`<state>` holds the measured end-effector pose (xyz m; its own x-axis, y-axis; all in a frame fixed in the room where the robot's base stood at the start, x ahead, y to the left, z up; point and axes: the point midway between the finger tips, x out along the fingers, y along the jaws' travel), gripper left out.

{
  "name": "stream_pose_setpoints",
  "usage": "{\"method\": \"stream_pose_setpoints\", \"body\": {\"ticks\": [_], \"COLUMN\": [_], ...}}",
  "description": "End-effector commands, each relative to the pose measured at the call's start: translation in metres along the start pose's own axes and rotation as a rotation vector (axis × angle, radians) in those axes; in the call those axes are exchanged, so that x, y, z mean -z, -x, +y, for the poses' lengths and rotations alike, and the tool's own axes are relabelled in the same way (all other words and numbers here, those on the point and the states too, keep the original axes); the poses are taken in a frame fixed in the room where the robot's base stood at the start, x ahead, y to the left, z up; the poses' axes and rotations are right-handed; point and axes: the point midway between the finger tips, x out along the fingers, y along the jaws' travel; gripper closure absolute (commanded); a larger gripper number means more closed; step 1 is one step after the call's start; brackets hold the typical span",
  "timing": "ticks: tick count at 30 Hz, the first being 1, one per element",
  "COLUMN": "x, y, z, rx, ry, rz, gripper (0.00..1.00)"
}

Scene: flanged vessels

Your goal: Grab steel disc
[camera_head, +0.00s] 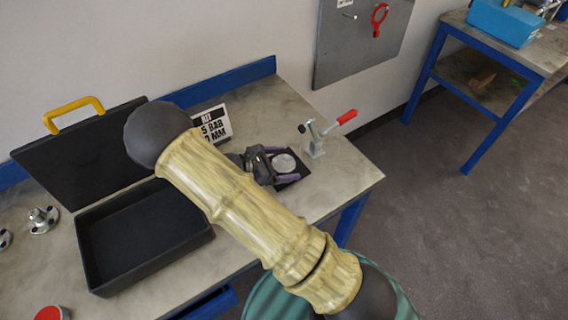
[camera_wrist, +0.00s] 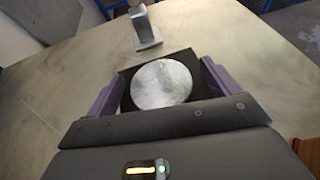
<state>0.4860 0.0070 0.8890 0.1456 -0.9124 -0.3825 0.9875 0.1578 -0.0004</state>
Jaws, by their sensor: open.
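The steel disc (camera_wrist: 161,84) is a round, shiny grey plate lying flat on a dark square pad (camera_wrist: 181,57) on the workbench. It also shows in the head view (camera_head: 284,163), just right of my gripper. My gripper (camera_wrist: 156,88) is open, with one purple finger on each side of the disc and pad. The fingers look apart from the disc; their exact height above the bench is hard to tell. In the head view my gripper (camera_head: 284,172) is low over the bench, partly hidden behind my arm.
A toggle clamp with a red handle (camera_head: 327,131) stands just beyond the disc. An open black case (camera_head: 92,284) with a yellow-handled lid lies to the left, and a printed sign (camera_head: 214,124) stands behind my arm. The bench's right end (camera_head: 357,176) is clear.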

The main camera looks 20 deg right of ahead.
Motion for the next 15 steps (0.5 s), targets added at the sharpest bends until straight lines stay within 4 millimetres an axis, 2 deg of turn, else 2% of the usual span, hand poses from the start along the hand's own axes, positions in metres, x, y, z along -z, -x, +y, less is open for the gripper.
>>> {"method": "stream_pose_setpoints", "body": {"ticks": [14, 15], "x": [0.0000, 0.0000], "y": [-0.0003, -0.0003], "z": [0.0002, 0.0002], "rx": [0.001, 0.001], "ry": [-0.001, -0.001], "rz": [0.000, 0.000], "gripper": [0.12, 0.18]}}
